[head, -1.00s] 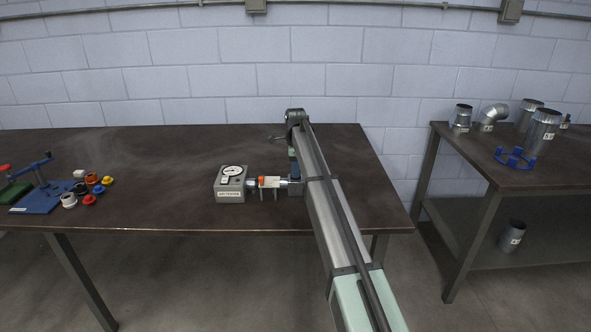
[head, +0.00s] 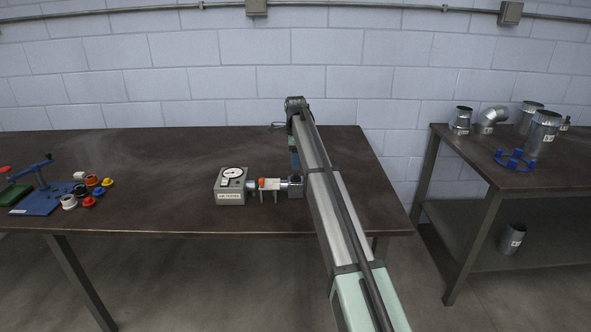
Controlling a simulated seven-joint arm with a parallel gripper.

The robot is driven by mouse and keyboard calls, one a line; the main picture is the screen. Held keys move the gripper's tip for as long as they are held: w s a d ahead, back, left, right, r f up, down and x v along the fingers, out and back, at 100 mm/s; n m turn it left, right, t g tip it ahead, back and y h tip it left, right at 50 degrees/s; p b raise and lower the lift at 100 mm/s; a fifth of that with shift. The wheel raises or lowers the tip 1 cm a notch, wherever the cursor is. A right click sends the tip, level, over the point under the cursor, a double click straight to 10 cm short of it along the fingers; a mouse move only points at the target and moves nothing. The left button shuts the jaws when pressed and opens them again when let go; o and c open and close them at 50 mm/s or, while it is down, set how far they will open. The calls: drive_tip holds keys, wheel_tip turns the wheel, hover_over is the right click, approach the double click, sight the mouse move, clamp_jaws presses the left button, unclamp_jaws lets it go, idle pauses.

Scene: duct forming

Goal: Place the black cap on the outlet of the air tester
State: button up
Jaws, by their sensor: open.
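The air tester (head: 230,188) is a grey box with a round white dial, standing on the dark table. A pipe with an orange part (head: 266,184) runs right from it, and its outlet end (head: 284,184) meets my gripper. My gripper (head: 291,186) points down at the outlet. It is open, but its fingers are small and partly hidden by my arm. Whether a cap sits between the fingers or on the outlet cannot be told. A dark, black-looking cap (head: 80,189) lies among coloured caps at the table's left.
Several caps in white, orange, yellow and red (head: 89,201) lie near a blue clamp stand (head: 42,199) at the left. The table (head: 160,165) between them and the tester is bare. A second table (head: 545,182) at the right holds metal ducts and a blue ring-shaped piece (head: 515,159).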

sight(295, 174)
wheel_tip(295, 174, up, 7)
idle(0.3)
